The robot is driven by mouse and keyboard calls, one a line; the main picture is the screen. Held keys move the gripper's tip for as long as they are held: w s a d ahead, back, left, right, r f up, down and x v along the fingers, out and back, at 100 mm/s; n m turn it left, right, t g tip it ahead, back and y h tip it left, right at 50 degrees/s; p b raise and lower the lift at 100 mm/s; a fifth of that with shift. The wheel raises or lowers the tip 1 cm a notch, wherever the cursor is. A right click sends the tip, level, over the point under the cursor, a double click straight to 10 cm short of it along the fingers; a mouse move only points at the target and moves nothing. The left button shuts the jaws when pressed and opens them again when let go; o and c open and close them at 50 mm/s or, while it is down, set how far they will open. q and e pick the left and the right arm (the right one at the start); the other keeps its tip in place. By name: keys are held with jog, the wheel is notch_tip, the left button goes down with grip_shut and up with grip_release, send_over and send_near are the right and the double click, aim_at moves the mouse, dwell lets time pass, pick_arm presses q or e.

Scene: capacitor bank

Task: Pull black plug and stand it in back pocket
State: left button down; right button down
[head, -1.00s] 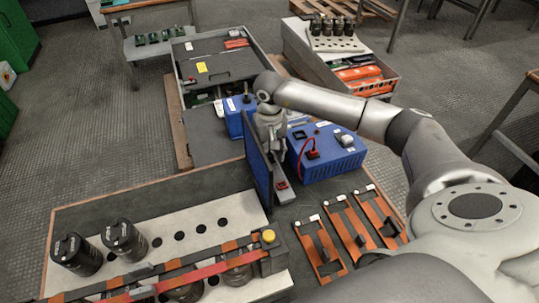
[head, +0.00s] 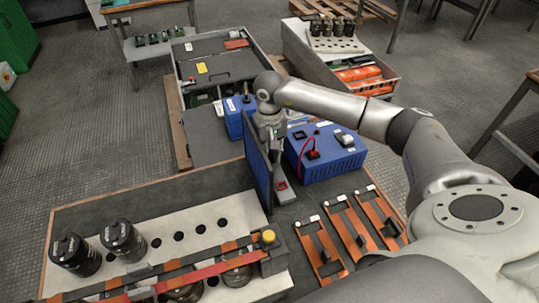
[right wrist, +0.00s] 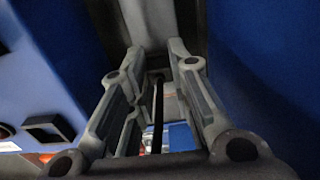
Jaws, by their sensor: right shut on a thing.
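My right gripper (head: 269,138) reaches down between the upright blue panel (head: 256,160) and the blue box (head: 335,165) in the head view. In the right wrist view its two fingers (right wrist: 156,75) stand apart, with a narrow dark strip (right wrist: 158,108) between them. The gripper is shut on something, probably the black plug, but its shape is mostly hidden. The box has a red plug (head: 313,154) with a red lead and a dark square socket (head: 299,134). I cannot make out the back pocket clearly. My left gripper is not in view.
A grey foot with a red part (head: 282,187) sits at the panel's base. Orange strips (head: 322,252) with black clips lie at the right front. A white holed board (head: 200,215) with dark capacitors (head: 76,255) and straps fills the left front.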

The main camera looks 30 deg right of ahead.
jog(key=shift+r, duration=0.15)
jog(key=shift+r+p, duration=1.5)
jog(key=shift+r, duration=1.35)
jog(key=shift+r+p, duration=0.7)
jog(key=shift+r, duration=0.55)
jog(key=shift+d, duration=0.1)
jog(key=shift+s+d+b, duration=0.2)
jog(key=shift+d+b, duration=0.2)
jog(key=shift+d, duration=1.2)
jog(key=shift+s+d+b, duration=0.25)
jog(key=shift+d+b, duration=0.2)
jog(key=shift+d, duration=1.1)
jog(key=shift+s+d+b, duration=0.2)
jog(key=shift+d+b, duration=0.2)
jog(key=shift+d, duration=1.2)
